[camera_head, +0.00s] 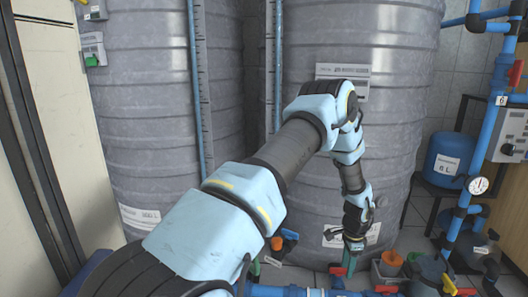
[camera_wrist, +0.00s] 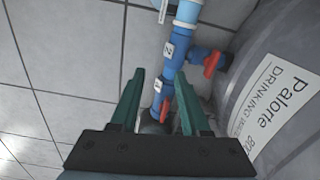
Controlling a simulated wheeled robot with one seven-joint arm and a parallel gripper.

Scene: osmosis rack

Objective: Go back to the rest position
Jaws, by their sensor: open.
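My gripper (camera_wrist: 158,112) is open, with its two green fingers apart and nothing between them in the wrist view. Beyond the fingers is a blue pipe (camera_wrist: 171,65) with red valve handles (camera_wrist: 213,65). In the head view my arm reaches forward across the middle and bends down at the right. Its end hangs low in front of the right grey tank (camera_head: 300,60), just above a red valve handle (camera_head: 339,271). The fingertips are hard to make out there.
Another grey tank (camera_head: 145,110) stands at the left beside a cream cabinet (camera_head: 60,140). At the right are a small blue tank (camera_head: 448,157), blue piping (camera_head: 486,120) and a gauge (camera_head: 478,185). A grey box (camera_head: 388,272) stands low near the arm's end. Tiled floor (camera_wrist: 50,60) shows at the wrist view's left.

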